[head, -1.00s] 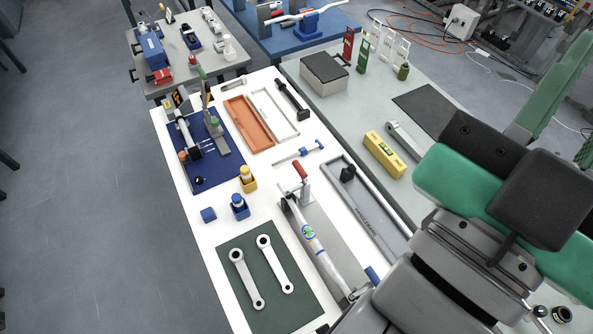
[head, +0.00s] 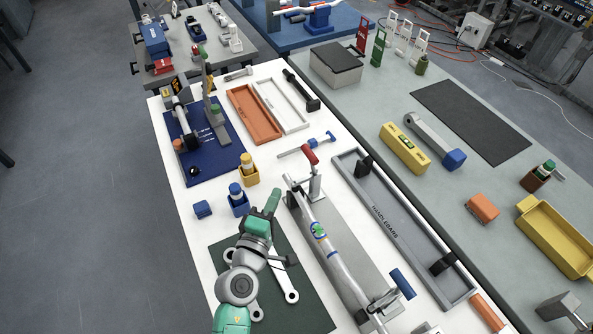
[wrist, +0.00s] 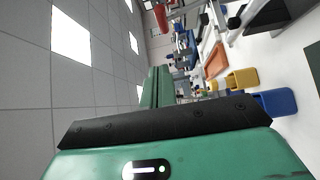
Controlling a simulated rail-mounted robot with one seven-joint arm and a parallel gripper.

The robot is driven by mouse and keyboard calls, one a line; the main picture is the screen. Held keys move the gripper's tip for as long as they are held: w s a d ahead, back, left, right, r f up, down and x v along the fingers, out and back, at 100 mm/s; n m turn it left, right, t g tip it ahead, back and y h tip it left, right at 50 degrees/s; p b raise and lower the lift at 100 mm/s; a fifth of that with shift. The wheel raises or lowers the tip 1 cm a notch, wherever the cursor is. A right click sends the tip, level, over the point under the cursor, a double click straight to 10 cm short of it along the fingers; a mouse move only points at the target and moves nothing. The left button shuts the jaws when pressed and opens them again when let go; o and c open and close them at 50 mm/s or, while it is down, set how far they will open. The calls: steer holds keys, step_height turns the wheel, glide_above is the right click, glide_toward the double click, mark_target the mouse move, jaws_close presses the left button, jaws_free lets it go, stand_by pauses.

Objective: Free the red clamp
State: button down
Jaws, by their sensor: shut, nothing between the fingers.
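The red clamp (head: 310,156) stands at the far end of a grey plate (head: 352,255), its red handle on a silver upright. A silver tube (head: 335,252) with a round blue, yellow and green label lies along the plate beside it. I cannot tell how tightly the clamp holds the tube. My gripper (head: 274,197) is shut and empty, left of the clamp and nearer the front, above the dark green mat (head: 222,262). In the wrist view the green fingers (wrist: 156,86) are together, and a red piece (wrist: 160,20), likely the clamp handle, shows at the top.
Blue (head: 238,206) and yellow (head: 249,178) bins stand left of my gripper. My arm partly covers white wrenches (head: 285,278) on the mat. A grey handlebars tray (head: 400,228) lies right of the plate. Farther back are an orange tray (head: 235,95) and a blue mat (head: 175,160).

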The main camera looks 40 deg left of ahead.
steer(key=shift+s+a+f+n, duration=0.3)
steer(key=shift+f, duration=0.25)
steer(key=w+d+x, duration=0.1)
steer(key=d+x, duration=0.1)
steer(key=x, duration=1.1)
steer(key=shift+d, duration=0.3)
